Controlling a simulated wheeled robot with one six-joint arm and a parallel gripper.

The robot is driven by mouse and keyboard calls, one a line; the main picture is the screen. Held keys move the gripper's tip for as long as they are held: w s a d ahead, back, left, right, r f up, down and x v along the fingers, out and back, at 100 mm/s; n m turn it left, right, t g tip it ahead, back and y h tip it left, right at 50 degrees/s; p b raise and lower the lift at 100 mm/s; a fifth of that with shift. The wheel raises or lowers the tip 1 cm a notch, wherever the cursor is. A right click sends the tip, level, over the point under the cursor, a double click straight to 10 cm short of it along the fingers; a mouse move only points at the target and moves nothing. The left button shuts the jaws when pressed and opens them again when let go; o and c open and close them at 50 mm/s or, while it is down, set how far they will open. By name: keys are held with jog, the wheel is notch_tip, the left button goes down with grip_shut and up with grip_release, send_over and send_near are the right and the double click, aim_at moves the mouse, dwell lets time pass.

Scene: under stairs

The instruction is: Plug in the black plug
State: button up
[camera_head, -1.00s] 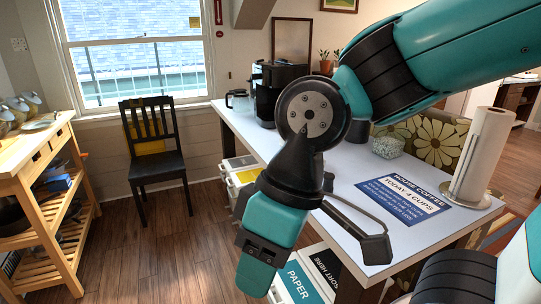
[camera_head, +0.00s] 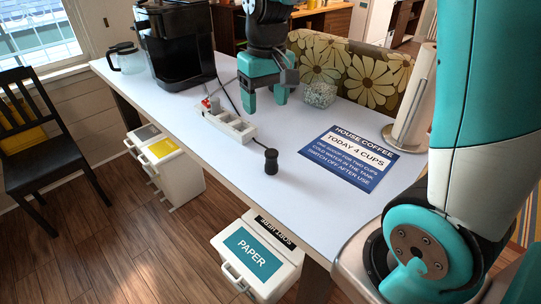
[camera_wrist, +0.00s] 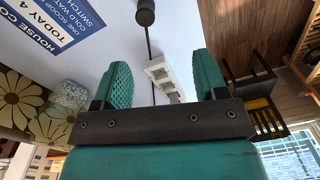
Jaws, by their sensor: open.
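A white power strip (camera_head: 229,123) lies on the white table, with a small red part at its far left end. It also shows between my fingers in the wrist view (camera_wrist: 163,74). My gripper (camera_head: 266,103) is open and empty, pointing down over the table just behind and right of the strip; its two teal fingers show spread in the wrist view (camera_wrist: 162,65). A thin black cord runs from the coffee machine (camera_head: 177,45) toward the strip. I cannot clearly make out the black plug; the cord's end is too small to tell.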

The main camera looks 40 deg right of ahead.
jog(key=w+d+f, duration=0.1)
jog(key=d, duration=0.1)
jog(key=p, duration=0.1)
send_near(272, 152)
jog(key=shift+m, duration=0.4)
jog(key=f, duration=0.5)
jog(key=shift+w+a+f, duration=0.1)
jog(key=shift+a, duration=0.25)
jog(key=shift+d+f+p, duration=0.15)
jog(key=shift+f+p, duration=0.6)
jog(key=shift+f, duration=2.4)
jog(key=shift+c, duration=0.2)
jog(key=c, duration=1)
